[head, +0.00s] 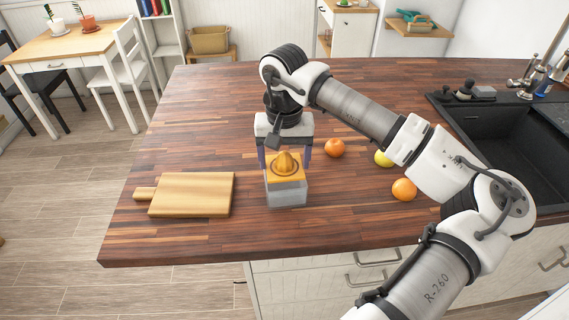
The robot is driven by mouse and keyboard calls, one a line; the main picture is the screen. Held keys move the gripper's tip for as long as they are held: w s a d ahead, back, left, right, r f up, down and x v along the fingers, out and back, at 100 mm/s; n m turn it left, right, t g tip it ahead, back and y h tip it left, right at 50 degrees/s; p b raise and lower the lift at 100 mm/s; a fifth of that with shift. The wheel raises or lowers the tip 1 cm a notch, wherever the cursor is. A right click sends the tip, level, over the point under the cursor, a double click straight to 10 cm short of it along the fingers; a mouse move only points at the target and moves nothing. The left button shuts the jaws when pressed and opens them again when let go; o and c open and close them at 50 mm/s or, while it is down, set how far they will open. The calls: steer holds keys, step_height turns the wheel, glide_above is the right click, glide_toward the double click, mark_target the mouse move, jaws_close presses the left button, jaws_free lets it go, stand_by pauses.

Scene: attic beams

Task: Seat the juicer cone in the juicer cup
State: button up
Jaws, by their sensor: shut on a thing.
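The juicer cone (286,164) is orange with a ridged dome on a flat square base. It sits at the top of the juicer cup (287,192), a grey, box-shaped cup standing on the wooden worktop. My gripper (285,156) points down over the cup, with a finger at the left and right sides of the cone's base. It is shut on the cone. The cone looks level and close to the cup's rim. I cannot tell whether it rests fully on the rim or is still slightly above it.
A cutting board (191,194) lies left of the cup. A tangerine (335,148), a lemon (384,158) and an orange (404,189) lie to the right, near my arm. A black sink (500,135) is at the far right. The worktop (215,110) behind the board is clear.

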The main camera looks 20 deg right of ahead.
mark_target(285, 169)
step_height(285, 169, down, 2)
steer(key=shift+f+p, duration=0.25)
steer(key=shift+p, duration=0.1)
steer(key=shift+c, duration=0.4)
steer(key=shift+s+f, duration=0.1)
steer(key=shift+f, duration=0.3)
steer(key=shift+c, duration=0.6)
steer(key=o, duration=1.2)
steer(key=shift+a, duration=0.1)
steer(key=shift+r+b, duration=0.35)
step_height(285, 169, up, 12)
steer(key=shift+f+b, duration=0.25)
steer(key=shift+b, duration=0.9)
